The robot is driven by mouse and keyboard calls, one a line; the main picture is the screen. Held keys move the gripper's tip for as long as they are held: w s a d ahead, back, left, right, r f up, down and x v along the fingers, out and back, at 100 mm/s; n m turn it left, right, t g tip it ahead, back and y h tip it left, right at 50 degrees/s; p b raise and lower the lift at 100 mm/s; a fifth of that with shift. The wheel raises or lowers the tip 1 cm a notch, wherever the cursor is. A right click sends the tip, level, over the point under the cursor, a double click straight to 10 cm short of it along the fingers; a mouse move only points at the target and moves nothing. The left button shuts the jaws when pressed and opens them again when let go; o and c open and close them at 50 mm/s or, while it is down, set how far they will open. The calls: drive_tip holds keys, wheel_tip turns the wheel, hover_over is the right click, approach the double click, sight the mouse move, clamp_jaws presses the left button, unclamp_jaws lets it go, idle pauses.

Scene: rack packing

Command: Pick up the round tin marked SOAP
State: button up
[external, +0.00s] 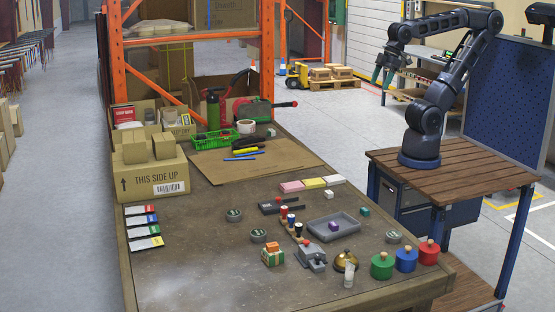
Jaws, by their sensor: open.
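Three small round grey-green tins with pale marks on their lids lie on the brown table. One tin (234,214) is left of the stamps, a second tin (258,234) is a little nearer the front, and a third tin (393,237) is at the right behind the coloured pots. The lettering is too small to read, so I cannot tell which is marked SOAP. My gripper (381,77) hangs open and empty at the upper right, well away from the tins.
A grey tray (348,222) holds a purple cube. Small stamps (291,222), a brass bell (345,261), a grey device (311,257) and green, blue and red pots (382,266) stand near the tins. Cartons (153,174) fill the left. The front-left tabletop is clear.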

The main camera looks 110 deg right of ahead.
drive_tip(key=w+a+f+n+g, duration=0.2)
drive_tip(key=w+a, duration=0.6)
drive_tip(key=w, duration=0.3)
drive_tip(key=n+g+h, duration=0.1)
drive_tip(key=n+g, duration=0.3)
drive_tip(key=n, duration=0.3)
hover_over(394, 234)
drive_tip(key=f, duration=3.3)
drive_tip(key=shift+w+a+f, duration=0.2)
drive_tip(key=shift+w+f, duration=0.1)
drive_tip(key=shift+f, duration=0.1)
drive_tip(key=shift+s+d+f, duration=0.1)
drive_tip(key=shift+s+f, duration=0.05)
drive_tip(key=shift+f, duration=1.15)
drive_tip(key=shift+s+f, duration=0.1)
drive_tip(key=shift+f, duration=1.15)
drive_tip(key=shift+c, duration=0.4)
